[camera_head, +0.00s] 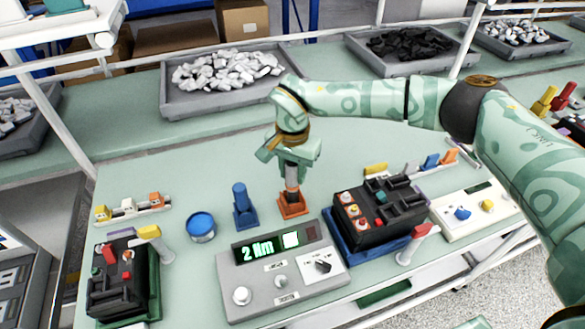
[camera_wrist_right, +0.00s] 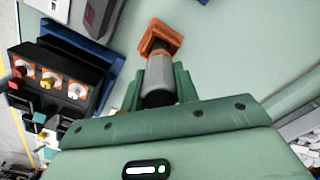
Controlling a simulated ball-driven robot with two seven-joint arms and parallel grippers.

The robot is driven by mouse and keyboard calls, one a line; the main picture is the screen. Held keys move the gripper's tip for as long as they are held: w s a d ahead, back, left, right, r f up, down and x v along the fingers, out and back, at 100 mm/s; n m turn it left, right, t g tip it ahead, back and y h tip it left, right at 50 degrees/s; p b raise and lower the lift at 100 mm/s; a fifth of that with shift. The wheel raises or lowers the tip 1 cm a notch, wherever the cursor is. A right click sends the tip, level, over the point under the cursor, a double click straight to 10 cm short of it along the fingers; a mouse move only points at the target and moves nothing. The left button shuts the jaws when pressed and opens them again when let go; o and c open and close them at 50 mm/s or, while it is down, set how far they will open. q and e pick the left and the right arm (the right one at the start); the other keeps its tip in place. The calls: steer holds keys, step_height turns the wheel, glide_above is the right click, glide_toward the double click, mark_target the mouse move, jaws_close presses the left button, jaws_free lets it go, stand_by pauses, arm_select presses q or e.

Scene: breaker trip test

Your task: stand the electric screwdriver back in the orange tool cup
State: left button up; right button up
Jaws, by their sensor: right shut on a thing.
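The electric screwdriver (camera_head: 292,178) is a grey and black cylinder, upright in my right gripper (camera_head: 291,158). Its lower end is at the orange tool cup (camera_head: 292,206), which stands on the green bench behind the grey display box. The gripper is shut on the screwdriver's upper part. In the right wrist view the screwdriver (camera_wrist_right: 159,75) lies between the green fingers (camera_wrist_right: 157,88) and lines up with the orange cup (camera_wrist_right: 160,38). I cannot tell how deep its tip sits in the cup. My left gripper is not in view.
A blue holder (camera_head: 244,207) stands just left of the cup, and a blue tin (camera_head: 201,227) further left. The grey box (camera_head: 282,272) reading "2 Nm" is in front. A black breaker (camera_head: 378,212) in a blue fixture is right. Bench behind the cup is clear.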

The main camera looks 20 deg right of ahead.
steer(key=shift+f+b, duration=0.6)
steer(key=shift+f, duration=0.65)
steer(key=o, duration=1.1)
step_height(320, 180, up, 16)
steer(key=shift+r+p, duration=0.15)
steer(key=shift+p, duration=0.9)
